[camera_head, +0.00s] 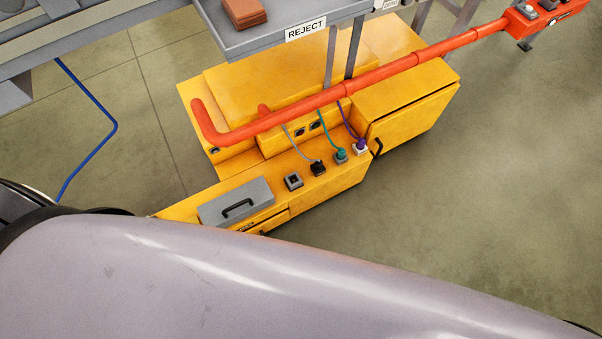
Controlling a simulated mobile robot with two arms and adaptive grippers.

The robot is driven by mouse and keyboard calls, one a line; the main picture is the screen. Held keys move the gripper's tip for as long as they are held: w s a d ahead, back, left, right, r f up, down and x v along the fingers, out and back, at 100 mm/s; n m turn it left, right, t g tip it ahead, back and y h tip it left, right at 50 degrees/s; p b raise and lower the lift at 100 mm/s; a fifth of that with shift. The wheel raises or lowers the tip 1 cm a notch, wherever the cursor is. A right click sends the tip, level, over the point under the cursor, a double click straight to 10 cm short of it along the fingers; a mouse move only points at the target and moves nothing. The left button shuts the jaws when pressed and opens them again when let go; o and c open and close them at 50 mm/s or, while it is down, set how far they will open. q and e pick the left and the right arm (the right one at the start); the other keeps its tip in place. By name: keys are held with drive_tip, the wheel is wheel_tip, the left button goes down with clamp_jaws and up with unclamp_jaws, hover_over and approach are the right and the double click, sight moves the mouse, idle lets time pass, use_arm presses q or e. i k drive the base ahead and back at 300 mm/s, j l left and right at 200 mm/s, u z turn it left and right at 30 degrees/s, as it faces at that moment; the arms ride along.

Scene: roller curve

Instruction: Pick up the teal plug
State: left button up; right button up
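The teal plug (340,154) sits upright at a socket on the front ledge of the yellow cabinet (230,185). A teal cable runs from it up to the cabinet's raised face. A black plug (317,167) with a grey cable stands to its left, and a purple plug (360,145) with a purple cable to its right. An uncovered grey socket (293,181) is further left on the ledge. Neither of my grippers shows in the head view.
A large pale arm link of mine fills the bottom. A grey box with a black handle (237,203) lies on the ledge. An orange-red pipe (350,87) crosses above the cabinet. A grey tray marked REJECT (285,35) overhangs it. Floor at right is clear.

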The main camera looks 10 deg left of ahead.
sight(341, 153)
drive_tip(key=k, duration=1.05)
